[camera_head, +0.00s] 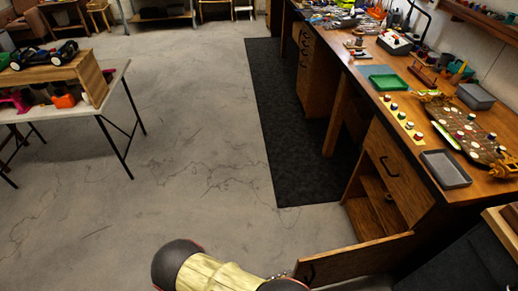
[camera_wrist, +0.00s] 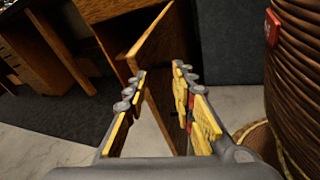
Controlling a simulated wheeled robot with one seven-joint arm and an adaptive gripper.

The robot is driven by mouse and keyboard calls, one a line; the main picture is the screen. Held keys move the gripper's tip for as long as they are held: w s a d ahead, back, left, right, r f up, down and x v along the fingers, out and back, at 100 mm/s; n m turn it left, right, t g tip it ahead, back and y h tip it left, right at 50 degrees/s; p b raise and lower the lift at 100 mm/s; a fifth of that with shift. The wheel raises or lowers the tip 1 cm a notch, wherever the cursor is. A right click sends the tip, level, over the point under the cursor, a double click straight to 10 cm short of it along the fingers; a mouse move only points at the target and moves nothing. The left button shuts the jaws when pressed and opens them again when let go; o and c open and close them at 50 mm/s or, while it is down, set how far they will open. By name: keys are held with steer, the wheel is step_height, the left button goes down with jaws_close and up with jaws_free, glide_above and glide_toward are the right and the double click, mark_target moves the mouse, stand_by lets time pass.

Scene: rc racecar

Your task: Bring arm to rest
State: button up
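My gripper (camera_wrist: 160,82) shows in the wrist view with its yellow-padded fingers apart and nothing held between them. Beyond the fingers is an open wooden cabinet door (camera_wrist: 152,40); its edge runs down through the gap between them. I cannot tell how close the fingers are to the door. In the head view my arm (camera_head: 215,272) shows at the bottom centre, and the gripper itself is out of the picture. The same open door (camera_head: 358,259) stands out from the workbench cabinet just right of my arm.
The workbench (camera_head: 405,95) runs along the right, with trays and small parts on top. A dark mat (camera_head: 290,130) lies before it. A white table (camera_head: 112,92) stands at left. Floor (camera_head: 190,130) between is clear. A brown woven basket (camera_wrist: 297,80) is close at right in the wrist view.

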steer(key=w+r+m+g+y, duration=0.35)
steer(key=r+m, duration=0.25)
steer(key=r, duration=0.7)
steer(key=w+r+m+g+y, duration=0.2)
steer(key=r+m+g+y, duration=0.3)
steer(key=r, duration=0.8)
steer(key=s+d+r+m+t+y, duration=0.2)
steer(key=r+m, duration=0.1)
steer(key=r, duration=0.4)
steer(key=s+d+r+m+t+y, duration=0.1)
steer(key=s+d+r+m+t, duration=0.1)
steer(key=r, duration=0.6)
steer(key=s+d+r+m+t+y, duration=0.2)
steer(key=s+d+r+m+t, duration=0.1)
steer(key=r, duration=0.5)
steer(key=shift+s+d+r+m+y+p, duration=0.25)
steer(key=shift+d+m+y+p, duration=0.15)
steer(key=shift+d+m, duration=0.4)
